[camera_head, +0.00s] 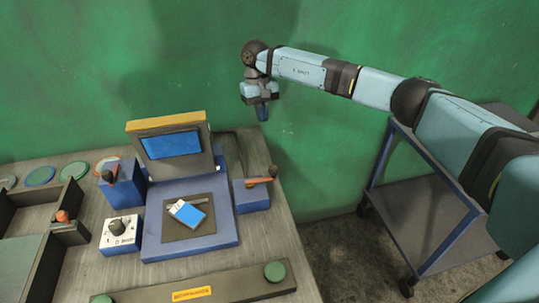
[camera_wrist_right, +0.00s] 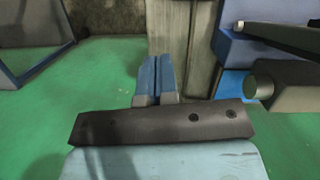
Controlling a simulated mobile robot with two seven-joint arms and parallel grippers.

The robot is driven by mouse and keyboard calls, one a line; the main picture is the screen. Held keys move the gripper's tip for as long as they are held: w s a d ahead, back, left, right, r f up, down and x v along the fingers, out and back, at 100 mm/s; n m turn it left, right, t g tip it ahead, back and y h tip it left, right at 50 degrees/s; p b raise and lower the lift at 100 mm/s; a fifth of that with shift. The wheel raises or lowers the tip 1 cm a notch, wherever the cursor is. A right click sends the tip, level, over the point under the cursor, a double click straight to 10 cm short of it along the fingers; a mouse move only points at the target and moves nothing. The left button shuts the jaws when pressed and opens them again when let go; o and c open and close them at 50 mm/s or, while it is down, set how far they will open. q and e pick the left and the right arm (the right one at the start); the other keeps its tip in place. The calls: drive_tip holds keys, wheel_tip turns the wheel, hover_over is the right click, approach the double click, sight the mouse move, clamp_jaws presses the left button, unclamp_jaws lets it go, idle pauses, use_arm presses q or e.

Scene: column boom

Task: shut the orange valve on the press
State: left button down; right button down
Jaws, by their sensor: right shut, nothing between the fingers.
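The blue press (camera_head: 190,243) stands on the table with a tilted blue screen (camera_head: 173,144) at its back. A blue box (camera_head: 250,197) on its right side carries an orange lever valve (camera_head: 260,181) with a dark end, lying roughly sideways. My left gripper is out of view.
A white box with a dark knob (camera_head: 117,228) stands at front left. A blue-and-white packet (camera_head: 187,212) lies on the press. A dark bar with green discs (camera_head: 215,286) crosses the front. A grey cart (camera_head: 430,205) stands right of the table, with a floor gap between.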

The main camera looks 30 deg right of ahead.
drive_tip(key=shift+f, duration=0.1)
drive_tip(key=s+f+p, duration=0.4)
drive_tip(key=s+f, duration=0.2)
drive_tip(key=f, duration=0.5)
drive_tip(key=shift+a, duration=0.3)
